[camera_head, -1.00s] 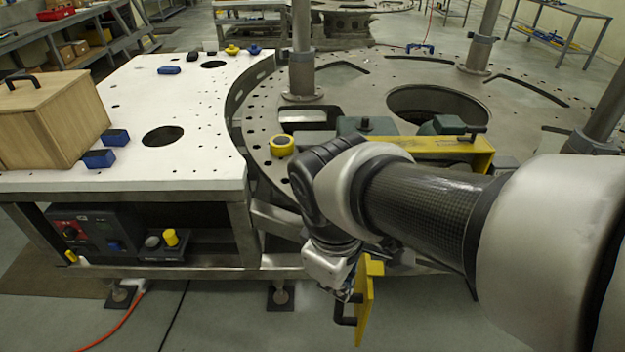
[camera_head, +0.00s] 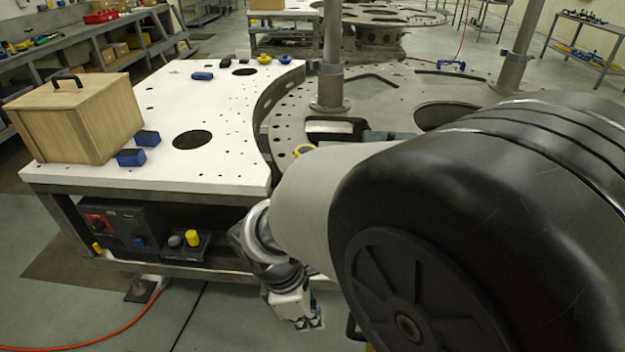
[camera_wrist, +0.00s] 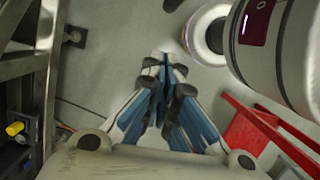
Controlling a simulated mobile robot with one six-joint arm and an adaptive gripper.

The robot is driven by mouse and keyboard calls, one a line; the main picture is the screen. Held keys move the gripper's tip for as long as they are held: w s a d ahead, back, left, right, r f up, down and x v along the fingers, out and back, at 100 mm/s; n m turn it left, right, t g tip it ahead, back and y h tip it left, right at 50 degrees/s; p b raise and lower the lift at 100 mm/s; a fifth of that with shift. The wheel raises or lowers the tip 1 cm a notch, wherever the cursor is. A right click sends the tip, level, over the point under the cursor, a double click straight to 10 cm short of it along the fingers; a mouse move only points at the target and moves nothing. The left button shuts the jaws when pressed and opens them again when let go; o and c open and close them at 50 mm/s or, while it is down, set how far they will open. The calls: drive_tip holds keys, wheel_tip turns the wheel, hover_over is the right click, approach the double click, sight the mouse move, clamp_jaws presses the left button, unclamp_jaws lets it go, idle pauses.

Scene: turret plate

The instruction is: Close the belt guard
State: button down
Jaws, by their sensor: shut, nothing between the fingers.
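The yellow belt guard is almost wholly hidden behind my arm in the head view. Only what looks like its black handle (camera_head: 353,328) and a sliver of yellow show at the bottom edge, so I cannot tell how the guard stands. My gripper (camera_head: 312,323) hangs low in front of the bench, to the left of that handle and apart from it in the picture. In the wrist view my gripper (camera_wrist: 166,62) has its blue-sided fingers together, with nothing between them, over grey floor. The guard is not recognisable in the wrist view.
The white bench top (camera_head: 190,105) carries a wooden box (camera_head: 75,118) and blue blocks (camera_head: 131,157). A control box (camera_head: 120,228) and a yellow knob (camera_head: 192,238) sit below. The round turret plate (camera_head: 385,95) has upright posts. A bench leg (camera_wrist: 35,85) stands left of my gripper.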

drive_tip(key=d, duration=0.1)
drive_tip(key=d+f+b, duration=0.1)
drive_tip(key=d, duration=0.2)
drive_tip(key=shift+w+d+f, duration=0.2)
drive_tip(key=shift+d+f, duration=0.05)
drive_tip(key=shift+f, duration=0.15)
